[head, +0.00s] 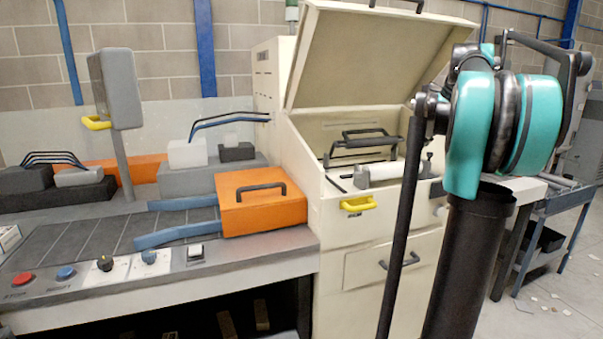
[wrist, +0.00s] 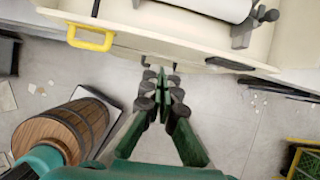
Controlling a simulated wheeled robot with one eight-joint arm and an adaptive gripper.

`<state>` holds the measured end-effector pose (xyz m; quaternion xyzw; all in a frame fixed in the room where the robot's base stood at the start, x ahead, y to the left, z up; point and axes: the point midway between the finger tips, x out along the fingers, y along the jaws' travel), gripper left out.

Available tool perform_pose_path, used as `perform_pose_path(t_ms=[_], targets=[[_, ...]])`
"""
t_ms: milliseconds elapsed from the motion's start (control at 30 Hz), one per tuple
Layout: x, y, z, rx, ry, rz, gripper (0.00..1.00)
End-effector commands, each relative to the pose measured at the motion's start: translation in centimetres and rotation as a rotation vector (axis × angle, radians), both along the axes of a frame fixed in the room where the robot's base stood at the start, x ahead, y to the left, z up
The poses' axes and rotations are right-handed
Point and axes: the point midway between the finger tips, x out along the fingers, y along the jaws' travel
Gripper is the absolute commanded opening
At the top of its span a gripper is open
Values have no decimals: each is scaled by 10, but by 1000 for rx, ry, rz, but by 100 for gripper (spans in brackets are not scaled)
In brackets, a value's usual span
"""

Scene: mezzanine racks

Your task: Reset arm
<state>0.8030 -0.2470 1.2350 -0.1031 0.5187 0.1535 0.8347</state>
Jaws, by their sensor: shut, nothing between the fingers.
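My gripper (wrist: 161,78) shows in the wrist view with its green and dark fingers together, shut and empty. It points toward the front of a cream cabinet (wrist: 185,48), apart from any object that I can make out. In the head view my teal and black arm stands folded at the right, in front of the cream machine (head: 385,225). My fingertips cannot be made out there.
The machine's lid (head: 375,60) is raised. A yellow handle (head: 358,204) is on its front. An orange box (head: 262,202) sits on the bench at left. In the wrist view, a wooden barrel (wrist: 75,132) and a yellow crate (wrist: 304,160) stand on the littered floor.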

Motion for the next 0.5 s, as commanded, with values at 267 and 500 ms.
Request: perform_pose_path(t_ms=[267,500], targets=[[-6,20,-26,-83,-16,165,0],[-20,46,-65,-199,-38,400,0]])
